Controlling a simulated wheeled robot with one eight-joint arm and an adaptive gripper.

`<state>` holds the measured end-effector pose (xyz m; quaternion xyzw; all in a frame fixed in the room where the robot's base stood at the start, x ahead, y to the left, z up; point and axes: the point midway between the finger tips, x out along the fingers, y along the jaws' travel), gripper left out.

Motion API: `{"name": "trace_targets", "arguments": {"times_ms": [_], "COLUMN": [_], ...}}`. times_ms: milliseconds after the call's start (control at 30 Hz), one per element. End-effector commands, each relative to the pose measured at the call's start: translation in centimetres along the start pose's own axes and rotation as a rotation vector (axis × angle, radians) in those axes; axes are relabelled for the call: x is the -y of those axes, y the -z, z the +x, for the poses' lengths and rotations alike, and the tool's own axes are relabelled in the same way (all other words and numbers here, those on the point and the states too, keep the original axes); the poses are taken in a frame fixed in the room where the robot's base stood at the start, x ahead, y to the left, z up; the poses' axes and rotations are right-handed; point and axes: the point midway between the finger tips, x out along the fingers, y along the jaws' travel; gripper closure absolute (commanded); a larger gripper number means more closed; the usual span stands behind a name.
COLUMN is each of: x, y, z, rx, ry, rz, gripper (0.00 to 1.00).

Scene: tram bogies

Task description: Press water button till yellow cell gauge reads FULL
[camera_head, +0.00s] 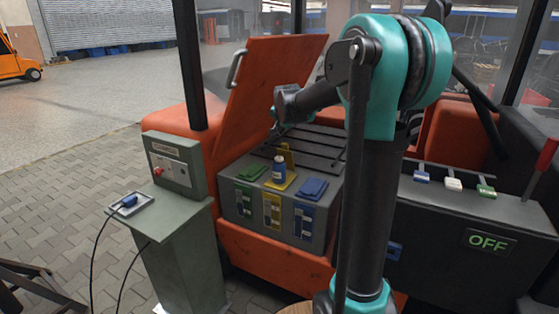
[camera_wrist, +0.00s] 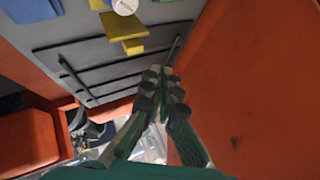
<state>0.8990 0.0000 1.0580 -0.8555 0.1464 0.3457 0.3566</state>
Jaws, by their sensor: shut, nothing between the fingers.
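The grey battery box (camera_head: 255,222) has three cells with gauges on its front. The yellow cell gauge (camera_head: 272,210) is in the middle; its reading is too small to tell. Its yellow flap (camera_head: 287,154) stands open, and a blue bottle-like filler (camera_head: 279,171) stands upright on that cell. The filler's round white top (camera_wrist: 124,6) and the yellow flap (camera_wrist: 125,28) show in the wrist view. I cannot make out a marked water button. My gripper (camera_wrist: 160,80) is shut and empty, apart from the filler, beyond the flap near the raised orange lid (camera_head: 270,80).
A grey control box (camera_head: 175,163) with a red knob stands on a pedestal at left. A dark cabinet (camera_head: 455,225) with an OFF sign and several levers stands at right. The paved floor at left is mostly clear.

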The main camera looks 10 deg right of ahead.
Motion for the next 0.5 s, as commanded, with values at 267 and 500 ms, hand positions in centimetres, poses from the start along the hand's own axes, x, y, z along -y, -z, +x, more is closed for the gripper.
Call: {"name": "trace_targets", "arguments": {"times_ms": [267,500], "x": [-0.1,-1.1], "y": [-0.1,-1.0], "z": [0.1,1.4], "rx": [0.001,0.001], "ry": [-0.001,-0.001], "rz": [-0.002,-0.002], "gripper": [1.0,1.0]}}
